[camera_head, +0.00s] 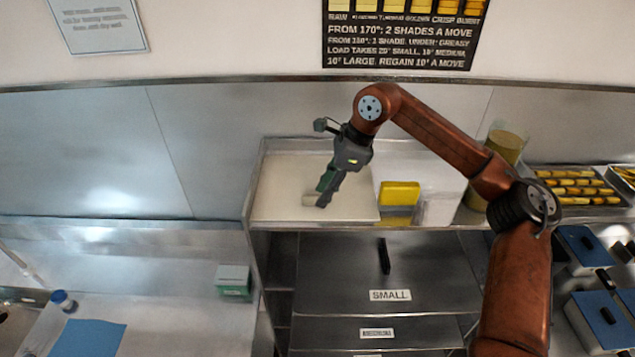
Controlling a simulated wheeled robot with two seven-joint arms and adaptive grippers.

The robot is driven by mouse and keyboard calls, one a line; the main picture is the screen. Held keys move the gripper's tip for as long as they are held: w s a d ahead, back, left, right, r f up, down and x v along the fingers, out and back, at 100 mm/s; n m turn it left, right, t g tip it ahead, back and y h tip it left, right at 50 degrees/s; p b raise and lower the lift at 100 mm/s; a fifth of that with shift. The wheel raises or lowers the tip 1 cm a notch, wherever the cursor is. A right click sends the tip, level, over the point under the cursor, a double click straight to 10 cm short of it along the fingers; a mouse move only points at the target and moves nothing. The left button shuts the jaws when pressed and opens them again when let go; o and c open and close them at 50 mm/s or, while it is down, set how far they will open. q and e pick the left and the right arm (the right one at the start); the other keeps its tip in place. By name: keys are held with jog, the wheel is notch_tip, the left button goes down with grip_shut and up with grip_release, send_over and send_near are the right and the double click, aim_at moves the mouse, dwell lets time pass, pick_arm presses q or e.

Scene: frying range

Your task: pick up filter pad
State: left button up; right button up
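My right gripper (327,190) points down over a cream, flat square surface (282,178) on the steel counter. Its dark fingers are seen nearly side-on, with a green part beside them, so I cannot tell whether they are open or shut. I cannot tell for sure which of these pale things is the filter pad. My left gripper is not in view.
A yellow block (399,193) stands right of the cream surface. A container of yellowish liquid (507,147) and a tray of fried pieces (575,188) are further right. Blue-lidded boxes (580,245) stand at the right edge. A green-and-grey box (233,280) and blue cloth (88,338) lie lower left.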

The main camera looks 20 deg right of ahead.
jog(key=shift+w+a+f, duration=0.25)
jog(key=shift+w+f, duration=0.3)
jog(key=shift+f, duration=0.05)
jog(key=shift+w+a+f, duration=0.25)
jog(key=shift+w+f, duration=0.25)
jog(key=shift+f, duration=0.05)
jog(key=shift+w+f, duration=0.55)
jog(key=shift+w, duration=0.25)
jog(key=shift+w+f, duration=0.15)
jog(key=shift+w, duration=0.4)
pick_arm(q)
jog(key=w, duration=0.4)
pick_arm(e)
jog(key=shift+s+r, duration=0.35)
jog(key=shift+s, duration=0.4)
jog(key=c, duration=0.3)
jog(key=shift+w+f, duration=0.1)
grip_shut()
jog(key=shift+r, duration=0.55)
notch_tip(320, 180, up, 9)
jog(key=b, duration=0.2)
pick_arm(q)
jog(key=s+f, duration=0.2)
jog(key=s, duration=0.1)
pick_arm(e)
notch_tip(320, 180, up, 8)
send_over(314, 195)
jog(key=shift+d+r, duration=0.1)
jog(key=shift+d, duration=0.3)
